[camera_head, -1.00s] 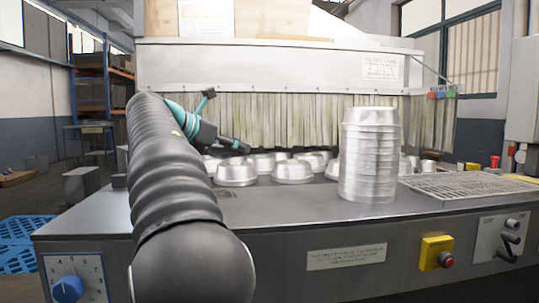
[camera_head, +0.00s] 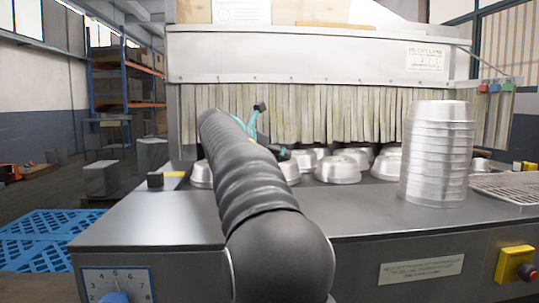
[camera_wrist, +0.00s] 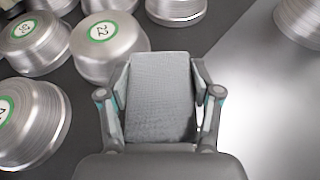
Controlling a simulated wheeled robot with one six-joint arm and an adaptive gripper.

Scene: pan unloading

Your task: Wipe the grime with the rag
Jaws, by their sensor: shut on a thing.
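My gripper (camera_wrist: 160,74) is shut on a grey, woven-looking rag (camera_wrist: 161,98), which lies flat between the two fingers in the wrist view. Metal pans with round green-ringed labels lie just past and left of it, one pan (camera_wrist: 108,46) very close to the left finger. In the head view only a dark end of my gripper (camera_head: 284,153) shows past my arm, among the pans; the rag is hidden there. I cannot make out any grime in either view.
A tall stack of metal pans (camera_head: 437,155) stands right of my arm on the steel table (camera_head: 150,222). Several single pans (camera_head: 338,170) lie before the strip curtain (camera_head: 345,112). A grate (camera_head: 505,187) is at right. Bare steel is clear at the table's left front.

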